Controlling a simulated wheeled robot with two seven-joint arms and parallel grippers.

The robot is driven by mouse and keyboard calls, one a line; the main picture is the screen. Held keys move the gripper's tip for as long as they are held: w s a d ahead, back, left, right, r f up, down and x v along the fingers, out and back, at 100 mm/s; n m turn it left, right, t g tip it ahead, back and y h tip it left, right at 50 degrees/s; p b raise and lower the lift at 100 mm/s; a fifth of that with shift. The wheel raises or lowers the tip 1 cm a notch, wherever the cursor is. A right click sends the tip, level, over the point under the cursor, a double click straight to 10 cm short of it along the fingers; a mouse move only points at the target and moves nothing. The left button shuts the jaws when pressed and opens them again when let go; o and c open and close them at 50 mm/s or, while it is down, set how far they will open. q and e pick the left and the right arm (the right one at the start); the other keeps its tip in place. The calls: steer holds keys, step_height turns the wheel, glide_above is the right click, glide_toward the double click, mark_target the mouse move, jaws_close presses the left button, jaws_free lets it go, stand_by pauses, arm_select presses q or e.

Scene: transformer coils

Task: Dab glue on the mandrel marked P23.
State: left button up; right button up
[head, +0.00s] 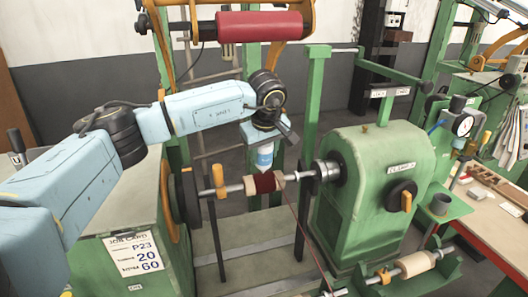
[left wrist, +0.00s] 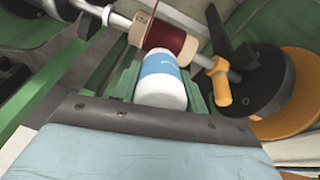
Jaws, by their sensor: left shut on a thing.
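My left gripper (head: 265,146) is shut on a white bottle with a blue label band (head: 264,158). The bottle hangs roughly upright just above the dark red winding (head: 263,183) on the mandrel held in the winding machine. In the left wrist view the bottle (left wrist: 163,82) sits between the fingers (left wrist: 162,88), with the mandrel's red winding (left wrist: 166,38) beyond it. The bottle's tip is hidden, so I cannot tell whether it touches. A job card (head: 134,257) reading P23 is on the machine's green left housing. My right gripper is not in view.
The green headstock (head: 375,180) stands right of the mandrel. Another spool (head: 415,264) lies on a green cradle at lower right. A red roll (head: 260,26) hangs above. A thin red wire (head: 303,235) runs down from the winding. A bench with small parts is at far right.

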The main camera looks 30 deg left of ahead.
arm_select(q)
steer(key=shift+f, duration=0.2)
steer(key=shift+r, duration=0.15)
steer(key=shift+r+p, duration=1.7)
steer(key=shift+r, duration=0.65)
